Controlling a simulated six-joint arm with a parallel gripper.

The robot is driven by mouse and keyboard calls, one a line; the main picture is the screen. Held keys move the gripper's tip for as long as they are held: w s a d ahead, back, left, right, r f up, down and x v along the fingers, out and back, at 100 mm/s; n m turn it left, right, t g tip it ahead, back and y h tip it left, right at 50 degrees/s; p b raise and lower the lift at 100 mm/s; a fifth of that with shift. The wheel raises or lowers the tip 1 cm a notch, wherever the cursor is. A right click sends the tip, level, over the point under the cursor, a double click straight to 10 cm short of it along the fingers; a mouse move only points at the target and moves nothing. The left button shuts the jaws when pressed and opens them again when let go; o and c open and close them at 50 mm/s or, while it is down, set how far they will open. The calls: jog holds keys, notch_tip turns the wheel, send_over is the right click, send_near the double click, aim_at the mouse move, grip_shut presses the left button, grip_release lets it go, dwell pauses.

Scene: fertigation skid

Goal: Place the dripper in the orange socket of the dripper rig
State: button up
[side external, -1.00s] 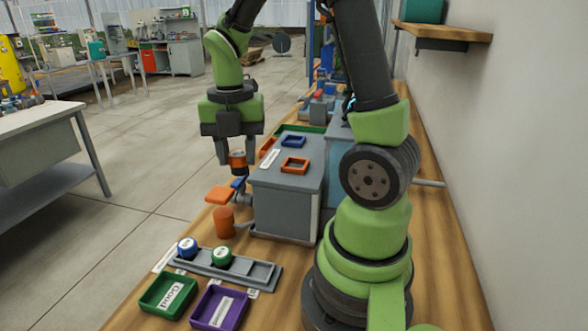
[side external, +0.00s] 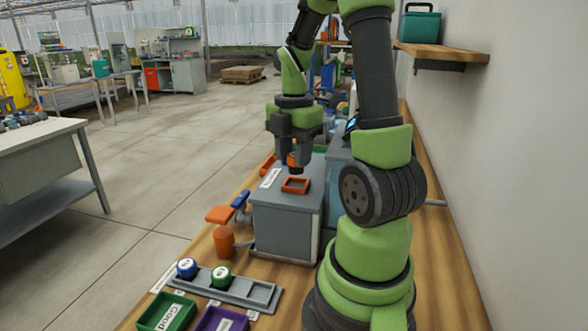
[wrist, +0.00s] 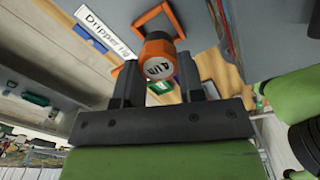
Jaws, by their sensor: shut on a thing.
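The dripper (side external: 293,163) is a small orange and dark cylinder. In the wrist view the dripper (wrist: 158,60) shows an orange rim and a pale marked face. My gripper (side external: 293,169) is shut on it, pointing down. The dripper rig (side external: 285,220) is a grey box with a white label. An orange square socket (side external: 296,185) lies on its top, close below and in front of the dripper as seen from the side. The dripper looks above the top; the exact gap is unclear. A second orange frame (side external: 268,164) is partly visible at the left.
An orange paddle (side external: 220,214), a blue piece (side external: 240,199) and an orange cylinder (side external: 224,242) stand left of the rig. In front are a grey rack (side external: 262,293) with blue and green caps, a green tray (side external: 148,320) and a purple tray (side external: 206,322).

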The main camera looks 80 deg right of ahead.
aim_at(294, 169)
jog(key=shift+f, duration=1.7)
jog(key=o, duration=0.9)
jog(key=shift+f, duration=0.1)
